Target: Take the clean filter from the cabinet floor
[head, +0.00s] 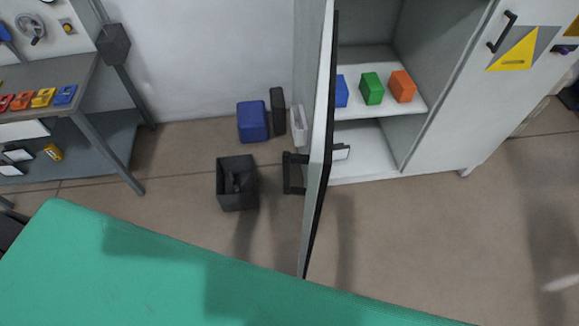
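The grey cabinet (440,125) stands at the right of the head view, with one door (318,150) swung open towards me. Its white floor (370,150) shows below a shelf. A small pale piece with a dark edge (341,152) shows at the left of that floor, right beside the door. I cannot tell whether it is the clean filter or part of the door. The door hides the left part of the cabinet floor. Neither of my grippers is in view.
Blue, green and orange blocks stand on the cabinet shelf (383,110). A dark open bin (236,198) holds something dark. A blue box (252,122) stands by the wall. A grey workbench (45,80) is at left. A green surface (150,270) fills the front; floor at right is clear.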

